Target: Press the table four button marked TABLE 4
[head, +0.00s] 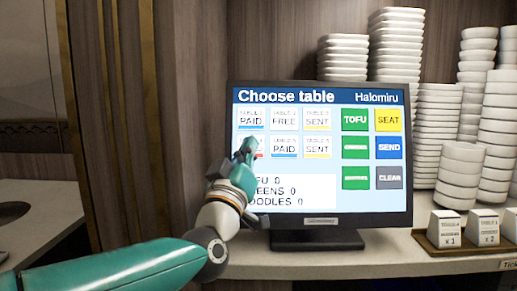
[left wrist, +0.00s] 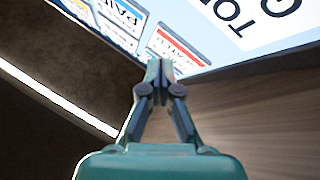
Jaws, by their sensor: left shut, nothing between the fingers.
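The touch screen (head: 320,190) is headed "Choose table". The button at the left of the second row (head: 241,153), in the table four place, has a red stripe, and its label is mostly hidden behind my left gripper (head: 248,146). In the left wrist view a white button with a red stripe (left wrist: 178,45) lies just beyond the fingertips of my left gripper (left wrist: 160,68). The gripper is shut and empty, with its tips over or very near the button's edge; I cannot tell whether they touch the screen. My right gripper is not in view.
Beside it are a PAID button (head: 284,146) and a SENT button (head: 317,144). Green, yellow, blue and grey keys stand at the right of the screen. Stacked white bowls (head: 459,170) and a tray of small boxes (head: 440,248) stand to the right.

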